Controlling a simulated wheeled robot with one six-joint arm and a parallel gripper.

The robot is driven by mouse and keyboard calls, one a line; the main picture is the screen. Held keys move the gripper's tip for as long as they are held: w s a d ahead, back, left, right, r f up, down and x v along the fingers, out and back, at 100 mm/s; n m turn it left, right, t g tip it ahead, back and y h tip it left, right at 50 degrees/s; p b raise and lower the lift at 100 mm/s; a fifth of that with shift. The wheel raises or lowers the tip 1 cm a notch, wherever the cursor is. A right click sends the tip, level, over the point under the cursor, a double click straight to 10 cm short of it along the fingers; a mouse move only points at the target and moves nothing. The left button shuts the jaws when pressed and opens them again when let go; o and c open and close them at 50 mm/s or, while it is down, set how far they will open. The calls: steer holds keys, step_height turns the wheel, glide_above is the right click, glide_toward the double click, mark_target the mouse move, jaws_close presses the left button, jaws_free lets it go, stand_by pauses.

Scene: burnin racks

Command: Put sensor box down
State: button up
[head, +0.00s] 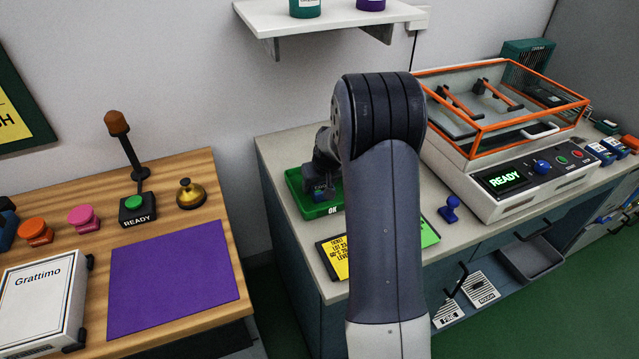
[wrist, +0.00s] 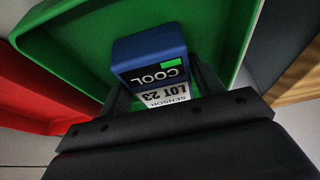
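In the head view my gripper (head: 320,192) reaches down into the green tray marked OK (head: 334,209), at the back left of the grey bench. The box is mostly hidden there by my arm. I cannot tell whether the box touches the tray floor.
A red tray (wrist: 30,92) adjoins the green one in the wrist view. A yellow ticket card (head: 337,260) and a blue knobbed piece (head: 449,208) lie on the bench. An orange-framed machine reading READY (head: 504,180) stands right. A wooden table (head: 200,170) stands left across a gap.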

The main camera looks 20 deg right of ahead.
steer(key=o, duration=0.3)
steer(key=shift+r, duration=0.2)
steer(key=v, duration=1.2)
steer(key=x, duration=1.2)
steer(key=shift+f, duration=0.2)
steer(key=shift+r, duration=1.35)
